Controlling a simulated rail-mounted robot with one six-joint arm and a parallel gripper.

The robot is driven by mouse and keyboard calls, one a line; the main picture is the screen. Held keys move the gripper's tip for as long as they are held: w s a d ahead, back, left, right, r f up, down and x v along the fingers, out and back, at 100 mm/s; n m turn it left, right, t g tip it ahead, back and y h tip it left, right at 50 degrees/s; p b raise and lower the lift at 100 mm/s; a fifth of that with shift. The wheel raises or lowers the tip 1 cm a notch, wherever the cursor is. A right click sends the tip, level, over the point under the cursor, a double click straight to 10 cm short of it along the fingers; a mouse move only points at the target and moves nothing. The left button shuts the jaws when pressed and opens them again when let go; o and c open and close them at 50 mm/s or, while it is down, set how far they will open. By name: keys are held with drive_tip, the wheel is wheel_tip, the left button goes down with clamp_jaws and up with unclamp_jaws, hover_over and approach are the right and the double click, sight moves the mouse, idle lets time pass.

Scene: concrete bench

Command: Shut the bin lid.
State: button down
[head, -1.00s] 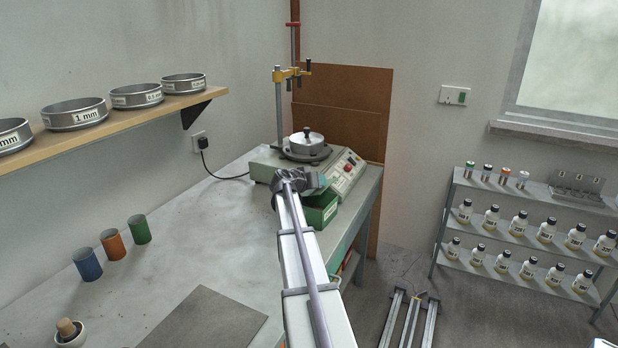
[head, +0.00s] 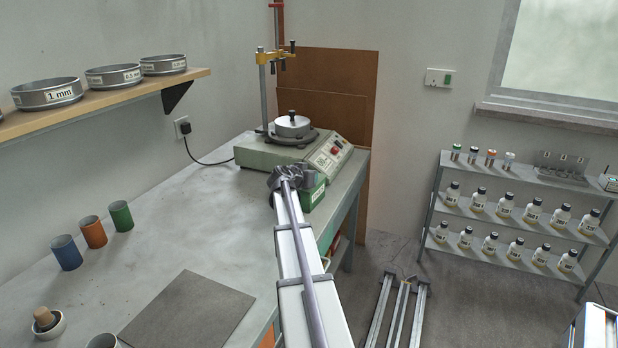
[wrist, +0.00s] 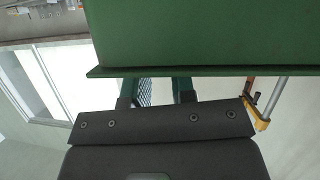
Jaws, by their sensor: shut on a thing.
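The green bin (head: 313,194) stands at the bench edge in front of the sieve shaker, its front label partly showing. My gripper (head: 289,174) is at the bin's upper part and covers most of its top in the head view. In the wrist view, a large green panel with a thin lip (wrist: 200,40), which looks like the bin lid, fills the top. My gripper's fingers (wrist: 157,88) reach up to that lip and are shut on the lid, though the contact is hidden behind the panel. How far the lid stands open cannot be told.
The sieve shaker (head: 290,152) with its clamp stand is just behind the bin. Blue, orange (head: 93,231) and green cups stand to the left. A grey mat (head: 188,312) lies in front. The bench between is clear. A shelf rack (head: 510,215) stands right.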

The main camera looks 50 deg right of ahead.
drive_tip(key=shift+s, duration=0.1)
drive_tip(key=c, duration=1)
unclamp_jaws()
drive_tip(key=shift+o, duration=0.2)
drive_tip(key=p+v, duration=0.4)
drive_tip(key=v, duration=0.6)
drive_tip(key=shift+a+r, duration=0.2)
drive_tip(key=shift+a, duration=0.15)
drive_tip(key=shift+s, duration=0.1)
